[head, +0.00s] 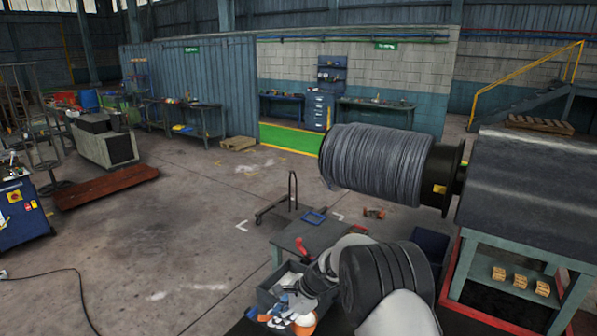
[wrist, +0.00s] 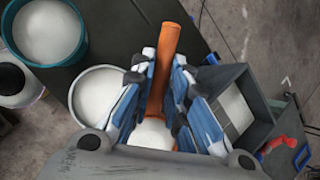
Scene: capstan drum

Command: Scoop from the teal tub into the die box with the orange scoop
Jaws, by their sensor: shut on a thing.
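My gripper (wrist: 164,64) is shut on the orange scoop (wrist: 167,42), with the handle between its blue-and-white fingers. White material (wrist: 152,133) shows at the scoop's near end, partly hidden by the fingers. The teal tub (wrist: 84,46), holding white material, stands at the upper left of the wrist view, apart from the gripper. A dark grey box (wrist: 262,115), likely the die box, is to the right of the gripper, with a pale interior. In the head view, my gripper (head: 292,300) and orange of the scoop (head: 305,322) are low at the centre; my arm covers much there.
A pale round container (wrist: 88,88) with white contents lies left of the fingers. A dark-lidded white container (wrist: 14,84) is at the far left. Red and blue items (wrist: 273,145) lie right of the box. The large rope-wound drum (head: 372,163) stands behind my arm.

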